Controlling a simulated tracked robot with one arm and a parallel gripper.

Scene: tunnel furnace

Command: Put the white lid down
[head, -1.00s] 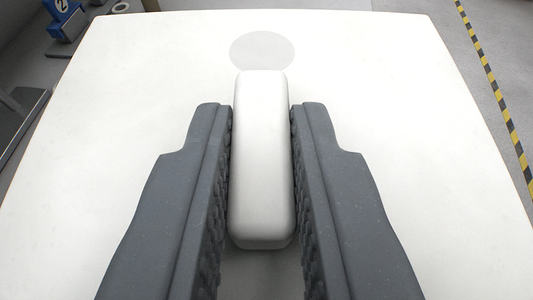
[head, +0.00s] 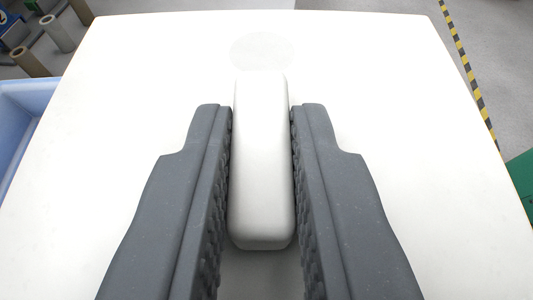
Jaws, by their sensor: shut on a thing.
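The white lid (head: 400,120) is a broad flat plate that fills most of the head view. A rounded white block, its handle (head: 261,165), stands up from it, with a faint grey disc (head: 262,48) on the plate just beyond. My gripper (head: 261,108) is shut on this handle, one dark grey finger pressed on each side. The lid hides what is under it, so I cannot tell what it is over or how high it is.
A light blue container (head: 14,115) shows past the lid's left edge. Several upright tubes (head: 55,35) stand at the top left. A green object (head: 522,180) is at the right edge. A yellow and black floor stripe (head: 470,75) runs along the right on grey floor.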

